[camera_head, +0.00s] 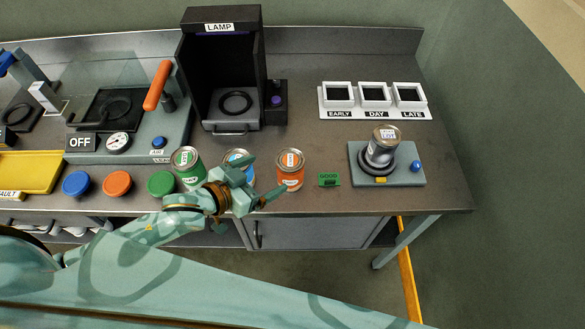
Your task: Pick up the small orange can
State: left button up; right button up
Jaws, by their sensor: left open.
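The small orange can (290,171) stands upright near the front edge of the grey counter, with a silver lid and a pale label on its side. My left gripper (267,180) comes in from the left, just left of the orange can. Its jaws are open, with one finger low beside the can and the other higher up to the left; whether a finger touches the can I cannot tell. A blue can (238,158) stands behind my left gripper and is partly hidden by it. My right gripper does not show.
A green can (187,166) stands left of the blue one. A green "GOOD" tag (329,179) lies right of the orange can. A grey can sits on a device (403,176) farther right. The black LAMP box (222,70) and three white bins (374,97) stand behind.

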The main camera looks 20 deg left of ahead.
aim_at(285, 163)
pick_arm(q)
jog(key=b+x, duration=0.1)
jog(key=x, duration=0.9)
jog(key=shift+w+f, duration=0.1)
jog(key=shift+w, duration=0.1)
jog(key=shift+s, duration=0.1)
jog(key=c, duration=1.1)
